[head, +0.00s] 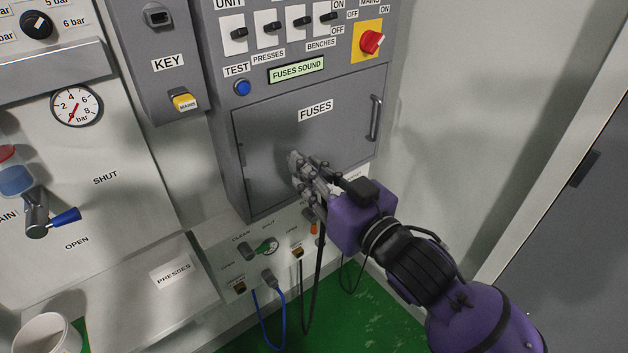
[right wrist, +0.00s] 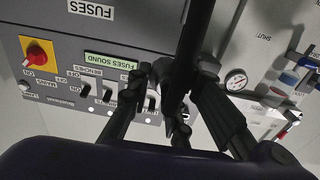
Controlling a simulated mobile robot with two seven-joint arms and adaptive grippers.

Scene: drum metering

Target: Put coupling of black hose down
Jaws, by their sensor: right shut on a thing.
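The black hose (head: 304,310) hangs in a long loop in front of the lower wall panel. One side of the loop runs up to an outlet on that panel, the other up to my right gripper (head: 307,174). My right gripper is raised in front of the grey fuses door and is shut on the hose's coupling. Fingers and cable hide most of the coupling in the head view. In the right wrist view the dark coupling and hose (right wrist: 194,35) pass between the fingers of my right gripper (right wrist: 172,92). My left gripper is not in view.
The fuse cabinet (head: 268,150) is close behind the gripper, with a handle (head: 375,118) and a red mains switch (head: 371,42). A blue hose (head: 264,335) hangs left of the black one. A white bucket (head: 47,335) is lower left. The green floor (head: 375,320) looks clear.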

